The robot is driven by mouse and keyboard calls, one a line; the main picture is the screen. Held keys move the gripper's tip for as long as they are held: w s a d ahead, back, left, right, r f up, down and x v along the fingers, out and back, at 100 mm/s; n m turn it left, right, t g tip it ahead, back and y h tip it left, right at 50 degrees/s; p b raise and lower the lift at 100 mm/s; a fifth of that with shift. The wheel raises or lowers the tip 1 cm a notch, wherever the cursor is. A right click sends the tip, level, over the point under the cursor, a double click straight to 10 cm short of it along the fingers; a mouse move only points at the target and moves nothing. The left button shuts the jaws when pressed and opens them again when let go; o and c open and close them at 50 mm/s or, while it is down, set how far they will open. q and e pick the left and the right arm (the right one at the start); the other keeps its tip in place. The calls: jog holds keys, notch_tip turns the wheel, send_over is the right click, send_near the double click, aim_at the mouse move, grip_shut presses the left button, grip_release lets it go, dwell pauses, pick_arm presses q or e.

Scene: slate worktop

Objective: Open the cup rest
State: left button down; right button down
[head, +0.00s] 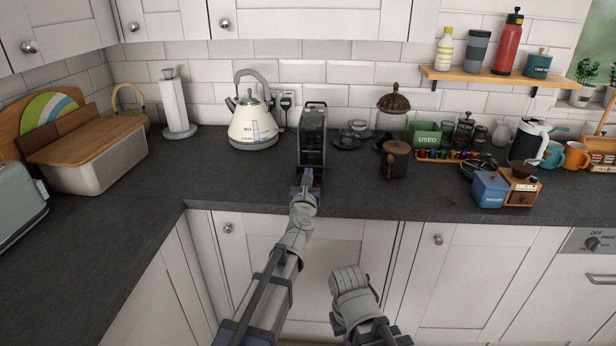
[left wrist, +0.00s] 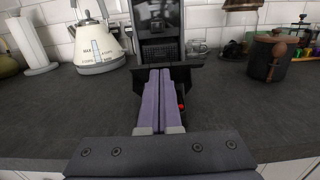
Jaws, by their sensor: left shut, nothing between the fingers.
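A narrow dark coffee machine (head: 312,133) stands on the worktop in the middle of the head view. It also shows in the left wrist view (left wrist: 158,22). A dark ledge that looks like its cup rest (left wrist: 190,72) is at its lower front, partly hidden behind my fingers. I cannot tell how far the cup rest is open. My left gripper (head: 306,178) is at the machine's lower front. Its purple fingers (left wrist: 164,75) are shut together with nothing between them, reaching toward the ledge; contact is unclear. Of my right arm only a link shows, low in the head view.
A cream kettle (head: 253,127) stands left of the machine. Glass cups (head: 352,134) and a dark canister (head: 396,160) with a wooden spoon are to its right. A bread bin (head: 95,160) is at the left. The worktop between bread bin and machine is mostly clear.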

pick_arm(q)
jog(key=w+r+p, duration=0.2)
jog(key=r, duration=0.1)
jog(key=shift+w+r+p, duration=0.1)
jog(key=shift+w+p, duration=0.05)
jog(key=shift+p, duration=0.2)
